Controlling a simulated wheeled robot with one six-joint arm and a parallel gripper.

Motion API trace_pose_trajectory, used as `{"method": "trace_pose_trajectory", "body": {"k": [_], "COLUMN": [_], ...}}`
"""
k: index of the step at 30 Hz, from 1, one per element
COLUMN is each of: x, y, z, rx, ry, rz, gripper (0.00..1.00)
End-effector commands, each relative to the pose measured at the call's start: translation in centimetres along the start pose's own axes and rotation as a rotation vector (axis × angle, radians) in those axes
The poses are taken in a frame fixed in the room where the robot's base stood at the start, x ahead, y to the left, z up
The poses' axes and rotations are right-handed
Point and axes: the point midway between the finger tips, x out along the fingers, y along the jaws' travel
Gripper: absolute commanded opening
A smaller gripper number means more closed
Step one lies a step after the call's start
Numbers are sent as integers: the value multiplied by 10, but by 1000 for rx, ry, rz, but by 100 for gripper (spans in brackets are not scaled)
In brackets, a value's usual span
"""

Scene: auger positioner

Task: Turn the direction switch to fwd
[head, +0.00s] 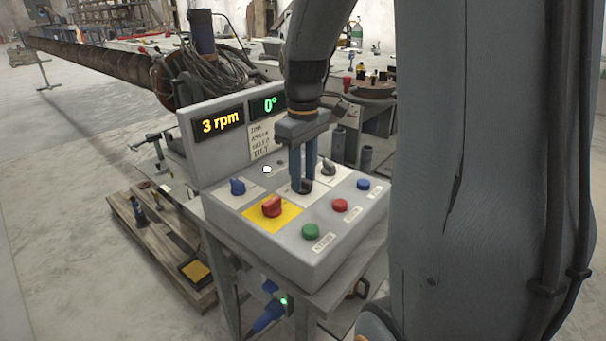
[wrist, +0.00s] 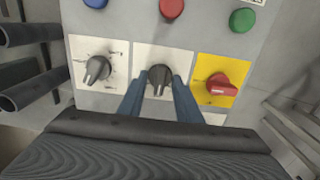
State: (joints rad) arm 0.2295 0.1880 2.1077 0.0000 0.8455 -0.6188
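The control box (head: 318,262) has a row of knobs on its sloped top. A dark knob (wrist: 160,82) on a white plate sits in the middle of that row; I take it for the direction switch, but its markings are not legible. In the wrist view its pointer aims down toward my gripper. My gripper (head: 303,188) points down at this knob, with one blue finger on each side of it. The fingers also show in the wrist view (wrist: 160,90), apart, with narrow gaps beside the knob's handle. Contact is not clear. The gripper hides part of the knob's plate.
Beside it are a grey knob (head: 328,167) and a red knob (head: 271,205) on yellow. A blue knob (head: 237,186) stands behind. Green (head: 310,231), red (head: 340,205) and blue (head: 363,184) buttons line the front. The display (head: 220,123) reads 3 rpm and 0°.

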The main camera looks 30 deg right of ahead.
Motion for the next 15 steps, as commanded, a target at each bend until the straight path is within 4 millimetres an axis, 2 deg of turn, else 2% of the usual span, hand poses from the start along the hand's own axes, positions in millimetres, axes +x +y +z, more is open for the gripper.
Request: {"method": "trace_pose_trajectory", "body": {"k": [3, 4, 9, 15], "x": [0, 0, 0, 0], "y": [0, 0, 0, 0], "z": [0, 0, 0, 0], "rx": [0, 0, 0, 4], "ry": [0, 0, 0, 0], "rz": [0, 0, 0, 0], "gripper": [31, 28, 0, 0]}}
